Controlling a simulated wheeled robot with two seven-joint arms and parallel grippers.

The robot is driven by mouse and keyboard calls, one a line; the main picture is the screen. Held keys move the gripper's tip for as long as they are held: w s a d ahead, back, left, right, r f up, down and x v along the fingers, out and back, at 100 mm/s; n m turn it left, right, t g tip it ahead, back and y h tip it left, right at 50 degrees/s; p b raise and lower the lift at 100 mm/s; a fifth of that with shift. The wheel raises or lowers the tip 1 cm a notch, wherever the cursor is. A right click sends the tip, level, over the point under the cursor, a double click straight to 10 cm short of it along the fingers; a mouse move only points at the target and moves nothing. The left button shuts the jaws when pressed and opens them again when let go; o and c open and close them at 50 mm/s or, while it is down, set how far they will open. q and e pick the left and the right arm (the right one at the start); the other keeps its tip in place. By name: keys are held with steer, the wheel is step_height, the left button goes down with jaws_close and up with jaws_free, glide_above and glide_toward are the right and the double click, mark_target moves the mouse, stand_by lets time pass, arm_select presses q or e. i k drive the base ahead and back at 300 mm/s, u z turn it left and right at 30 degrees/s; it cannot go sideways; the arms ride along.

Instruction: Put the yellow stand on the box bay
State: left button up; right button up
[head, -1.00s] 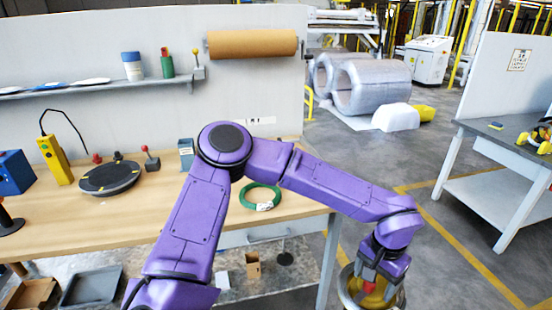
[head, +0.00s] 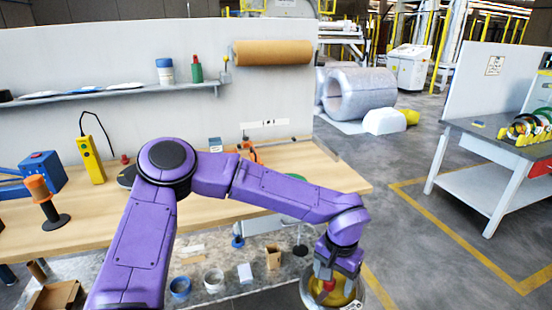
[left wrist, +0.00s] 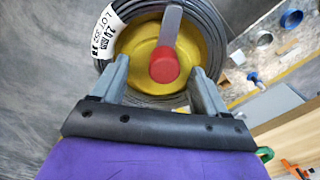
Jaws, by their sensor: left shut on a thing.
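My left gripper (head: 336,272) hangs at the lower middle of the head view, shut on the yellow stand (head: 345,292). In the left wrist view the stand (left wrist: 133,48) shows as a yellow disc with a red knob (left wrist: 165,65) and a grey bar. The two fingers (left wrist: 160,85) come in at its near side. A dark grey wire coil (left wrist: 215,40) with a white label lies around the stand. The stand's underside is hidden. I cannot tell which place is the box bay. My right gripper is not in view.
A grey table (head: 490,140) with several coils stands right. Open floor with yellow lines lies between.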

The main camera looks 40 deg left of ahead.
mark_target(302, 154)
steer(key=u, duration=0.75)
steer(key=i, duration=0.3)
